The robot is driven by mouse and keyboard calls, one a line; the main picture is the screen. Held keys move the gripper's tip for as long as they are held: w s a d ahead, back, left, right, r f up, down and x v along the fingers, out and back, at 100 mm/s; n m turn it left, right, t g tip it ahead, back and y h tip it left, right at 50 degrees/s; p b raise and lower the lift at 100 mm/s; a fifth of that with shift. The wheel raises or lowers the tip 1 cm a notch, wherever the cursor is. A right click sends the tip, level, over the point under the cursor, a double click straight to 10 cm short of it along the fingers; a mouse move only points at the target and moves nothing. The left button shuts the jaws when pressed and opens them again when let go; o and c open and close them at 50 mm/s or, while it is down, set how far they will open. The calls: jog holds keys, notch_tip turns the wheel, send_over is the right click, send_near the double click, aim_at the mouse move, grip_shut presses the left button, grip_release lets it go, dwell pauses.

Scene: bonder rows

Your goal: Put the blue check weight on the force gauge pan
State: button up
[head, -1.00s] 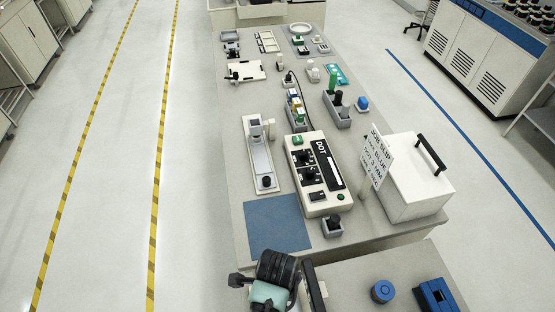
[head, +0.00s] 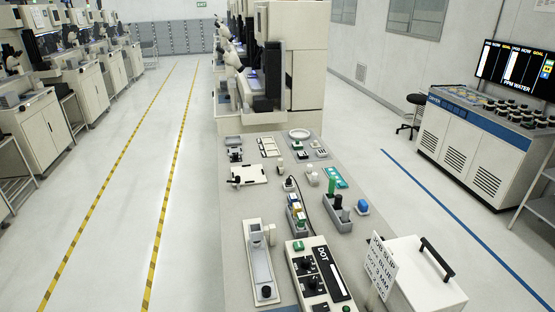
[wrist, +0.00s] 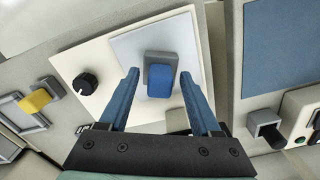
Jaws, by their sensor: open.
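In the wrist view my gripper (wrist: 160,72) is open, with one finger on each side of a blue block (wrist: 160,81), which looks like the blue check weight. There is a visible gap on both sides of it. A grey piece (wrist: 158,57) shows right behind the block; I cannot tell how the two are joined. Both appear over a pale square plate (wrist: 130,48) on a cream unit with a black knob (wrist: 86,84). I cannot tell whether this plate is the force gauge pan. The head view shows neither my gripper nor this block.
In the head view a white DOT unit (head: 318,275), a lidded box (head: 425,285) and another blue item (head: 362,207) stand on the bench.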

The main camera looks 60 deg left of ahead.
notch_tip(320, 180, up, 12)
jog(key=shift+r+b, duration=0.2)
jog(key=shift+b, duration=0.1)
jog(key=w+a+r+n+t+y, duration=0.1)
jog(key=w+r+n+t+y, duration=0.25)
jog(key=w+r+t, duration=1.1)
jog(key=w+d+r+n, duration=0.15)
jog(key=w+r, duration=0.35)
jog(key=r, duration=0.5)
jog(key=w+d+r, duration=0.3)
jog(key=w+r, duration=0.3)
jog(key=r, duration=0.3)
jog(key=s+d+r+n+t, duration=0.1)
jog(key=d+r+t, duration=0.25)
jog(key=r, duration=0.45)
jog(key=d+r+n+t, duration=0.1)
jog(key=d+r+t, duration=0.25)
jog(key=r, duration=0.45)
jog(key=s+d+r+n+t+h, duration=0.1)
jog(key=s+d+r+t+h, duration=0.1)
jog(key=s+r, duration=0.3)
jog(key=s+d+r+n+t+h, duration=0.1)
jog(key=s+d+r+t, duration=0.3)
jog(key=r, duration=0.6)
jog(key=shift+s+d+h, duration=0.45)
jog(key=shift+d, duration=0.35)
